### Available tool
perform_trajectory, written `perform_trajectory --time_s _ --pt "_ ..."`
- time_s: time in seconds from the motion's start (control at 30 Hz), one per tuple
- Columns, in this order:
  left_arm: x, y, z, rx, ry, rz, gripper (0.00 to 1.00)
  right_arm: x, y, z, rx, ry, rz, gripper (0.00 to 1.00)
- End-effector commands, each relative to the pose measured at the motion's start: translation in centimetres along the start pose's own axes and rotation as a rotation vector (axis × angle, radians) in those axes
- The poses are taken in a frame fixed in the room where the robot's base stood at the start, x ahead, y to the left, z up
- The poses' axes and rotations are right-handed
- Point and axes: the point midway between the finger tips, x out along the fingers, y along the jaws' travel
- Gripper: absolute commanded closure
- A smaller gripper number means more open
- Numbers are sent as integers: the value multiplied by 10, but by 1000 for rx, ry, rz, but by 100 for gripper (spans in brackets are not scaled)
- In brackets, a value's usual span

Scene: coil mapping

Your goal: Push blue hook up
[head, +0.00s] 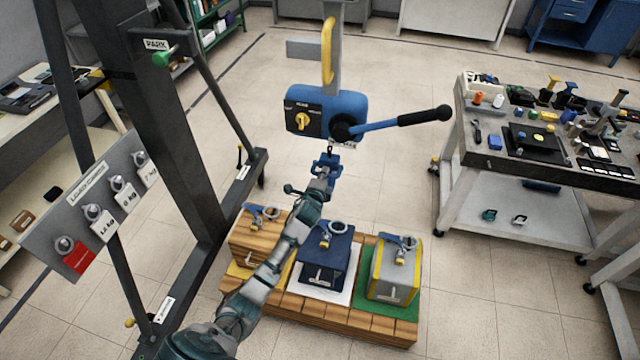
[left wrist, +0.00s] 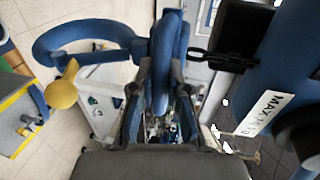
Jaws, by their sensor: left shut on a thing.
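The blue hook (head: 327,160) hangs on a short chain under the blue hoist body (head: 345,110). In the left wrist view the hook (left wrist: 90,35) shows as a thick curved blue bar with a yellow knob (left wrist: 62,90) near its open end. My left gripper (head: 323,173) is at the hook, just below the hoist. In the left wrist view its two fingers (left wrist: 158,95) are shut around the blue shank of the hook. The hook's far side is hidden by the fingers. My right gripper is in neither view.
Below stand a wooden block (head: 255,240), a dark blue block (head: 322,262) and a grey-yellow block (head: 395,270), each with a ring on top. A lever with a black handle (head: 425,115) sticks out right from the hoist. A dark frame post (head: 150,120) stands left.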

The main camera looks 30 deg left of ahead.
Motion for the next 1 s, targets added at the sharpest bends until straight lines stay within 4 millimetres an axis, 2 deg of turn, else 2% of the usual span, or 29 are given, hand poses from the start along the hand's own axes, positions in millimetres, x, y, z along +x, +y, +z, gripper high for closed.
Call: perform_trajectory --time_s 0.03,0.1,0.3,0.5,0.87,0.9,1.0 --pt "-3 -18 0 1 0 -2 100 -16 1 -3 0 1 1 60" --pt "-5 -31 0 1 0 -2 100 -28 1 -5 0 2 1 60" --pt "-10 -55 0 0 -1 -2 100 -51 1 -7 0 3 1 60" --pt "-12 -63 0 0 -1 -1 100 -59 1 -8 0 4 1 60" --pt "-12 -62 0 0 -1 -1 100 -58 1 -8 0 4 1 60" --pt "-12 -62 0 0 -1 -1 80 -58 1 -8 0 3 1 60" --pt "-12 -62 0 0 -1 0 59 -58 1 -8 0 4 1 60"
